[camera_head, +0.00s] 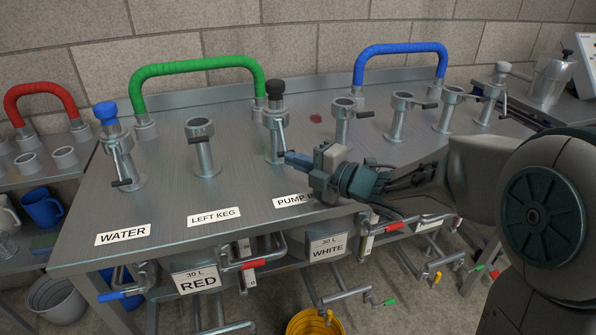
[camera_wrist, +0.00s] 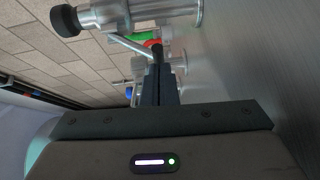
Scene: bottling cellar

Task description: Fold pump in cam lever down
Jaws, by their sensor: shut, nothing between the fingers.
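The pump in post (camera_head: 274,142) is a metal stand with a black-capped coupling (camera_head: 274,92), behind the partly hidden "PUMP I…" label (camera_head: 293,199). Its cam lever (camera_head: 283,135) is a thin rod slanting down the post's right side, its lower end close to my gripper. My gripper (camera_head: 288,158) is shut and empty, beside the post on its right. In the wrist view my shut fingers (camera_wrist: 157,70) point at the lever's dark tip (camera_wrist: 156,51); whether they touch it I cannot tell. The coupling's metal body (camera_wrist: 155,12) and black knob (camera_wrist: 65,20) are at the top.
A water post (camera_head: 122,158) with a blue cap and a bare left keg post (camera_head: 203,152) stand to the left. Several more posts with levers, such as this one (camera_head: 341,120), stand to the right. Green (camera_head: 195,66) and blue (camera_head: 400,50) hoses arch behind.

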